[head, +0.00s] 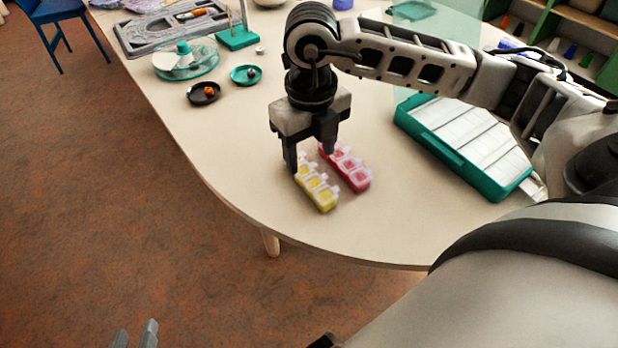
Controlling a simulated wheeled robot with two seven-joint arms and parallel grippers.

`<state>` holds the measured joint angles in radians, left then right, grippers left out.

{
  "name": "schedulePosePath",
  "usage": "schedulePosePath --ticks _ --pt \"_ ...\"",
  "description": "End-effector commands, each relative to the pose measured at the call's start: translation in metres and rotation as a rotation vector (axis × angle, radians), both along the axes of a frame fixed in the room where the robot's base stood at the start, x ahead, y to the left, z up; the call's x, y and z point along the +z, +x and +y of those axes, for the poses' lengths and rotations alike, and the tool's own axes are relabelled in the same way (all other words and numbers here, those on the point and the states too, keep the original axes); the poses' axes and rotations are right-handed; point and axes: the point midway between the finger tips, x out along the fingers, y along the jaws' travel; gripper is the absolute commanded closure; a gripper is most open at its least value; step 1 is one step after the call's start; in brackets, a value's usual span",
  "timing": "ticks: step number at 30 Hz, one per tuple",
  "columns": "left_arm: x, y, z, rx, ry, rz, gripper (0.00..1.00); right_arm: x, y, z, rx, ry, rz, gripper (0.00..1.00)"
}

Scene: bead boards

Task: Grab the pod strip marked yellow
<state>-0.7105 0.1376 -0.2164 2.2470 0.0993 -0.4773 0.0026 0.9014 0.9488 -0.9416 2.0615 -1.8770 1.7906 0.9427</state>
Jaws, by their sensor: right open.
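The yellow-marked pod strip (322,194) lies on the table, a short row of clear-lidded cells with yellow in them. A similar pod strip with red cells (352,173) lies beside it on the right, close and nearly parallel. My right gripper (309,158) points down over the far end of the yellow strip. Its fingers are apart, and part of the strip's far end is hidden by them. I cannot tell whether they touch it. My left gripper (135,335) shows only its two grey fingertips at the bottom left, apart and empty, over the floor.
A green case with white compartments (420,122) lies at the right of the table. A black dish (204,93), a green dish (245,75), a round clear container (187,60) and a grey tray (150,36) are farther back. The table's front left is clear.

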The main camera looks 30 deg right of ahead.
Motion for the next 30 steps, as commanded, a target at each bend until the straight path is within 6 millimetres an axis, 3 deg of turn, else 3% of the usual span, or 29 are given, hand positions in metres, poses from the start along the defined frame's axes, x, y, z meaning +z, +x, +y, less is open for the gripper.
schedulePosePath --ticks 10,20,24,25,30 --pt "0.0 0.0 0.0 -0.001 -0.001 -0.002 0.64 -0.045 0.003 0.004 -0.001 0.0 0.004 0.44" --pt "0.0 0.0 -0.001 -0.002 0.0 -0.001 0.64 -0.052 0.004 0.004 0.001 0.001 0.0 0.44" --pt "-0.001 -0.001 -0.001 -0.003 0.001 0.0 0.64 -0.052 0.004 0.004 0.001 0.001 0.0 0.8" --pt "-0.001 -0.001 -0.001 -0.003 0.001 0.0 0.64 -0.052 0.004 0.004 0.001 0.001 0.0 0.85" --pt "-0.002 -0.001 -0.001 -0.003 0.002 0.003 0.64 -0.052 0.004 0.004 0.001 0.001 0.0 0.85"
